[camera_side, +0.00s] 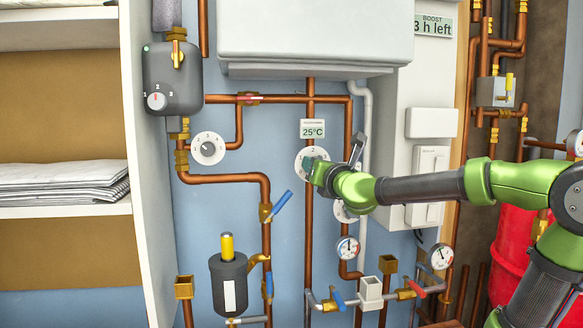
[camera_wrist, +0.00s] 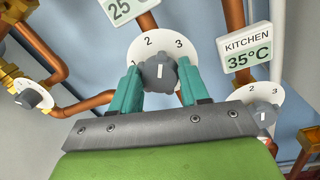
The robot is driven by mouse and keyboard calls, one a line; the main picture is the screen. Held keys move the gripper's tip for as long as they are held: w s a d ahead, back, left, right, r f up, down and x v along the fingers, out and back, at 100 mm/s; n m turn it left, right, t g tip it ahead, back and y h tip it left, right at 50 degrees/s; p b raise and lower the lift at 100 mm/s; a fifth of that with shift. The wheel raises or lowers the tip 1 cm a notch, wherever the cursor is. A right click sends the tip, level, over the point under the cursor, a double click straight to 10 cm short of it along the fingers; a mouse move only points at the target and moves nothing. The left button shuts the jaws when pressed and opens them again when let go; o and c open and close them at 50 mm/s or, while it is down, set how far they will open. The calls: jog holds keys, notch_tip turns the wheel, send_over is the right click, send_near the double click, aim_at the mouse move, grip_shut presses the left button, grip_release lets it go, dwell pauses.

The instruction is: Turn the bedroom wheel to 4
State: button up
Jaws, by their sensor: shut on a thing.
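The gripped wheel is a grey knob (camera_wrist: 158,66) with a white pointer line on a white dial (camera_side: 312,151). In the wrist view the line stands about upright, towards the gap between 2 and 3; 1 is partly covered by a finger and 4 is hidden. A 25°C display (camera_side: 313,129) hangs just above it; its small name is unreadable. My gripper (camera_wrist: 160,78) has its teal fingers on both sides of the knob, shut on it. The side view also shows my gripper (camera_side: 309,169) at the dial, hiding most of the knob.
A kitchen 35°C display (camera_wrist: 247,53) and its knob (camera_wrist: 262,113) sit close to the right in the wrist view. Another dial (camera_side: 208,148) is on the left. A grey lever (camera_side: 356,150) stands beside my gripper. Copper pipes surround the dials.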

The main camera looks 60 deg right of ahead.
jog(key=m, duration=0.5)
jog(key=m+h, duration=0.1)
jog(key=m, duration=0.4)
jog(key=shift+f+g, duration=0.15)
jog(key=shift+g, duration=0.15)
jog(key=m, duration=0.5)
jog(key=shift+h, duration=0.3)
jog(key=shift+f+m+g+h, duration=0.1)
jog(key=shift+m+g+h, duration=0.25)
jog(key=shift+m, duration=1.75)
jog(key=o, duration=1.1)
jog(key=shift+a, duration=0.1)
jog(key=v, duration=1.6)
jog(key=shift+s+a, duration=0.25)
jog(key=shift+s, duration=0.05)
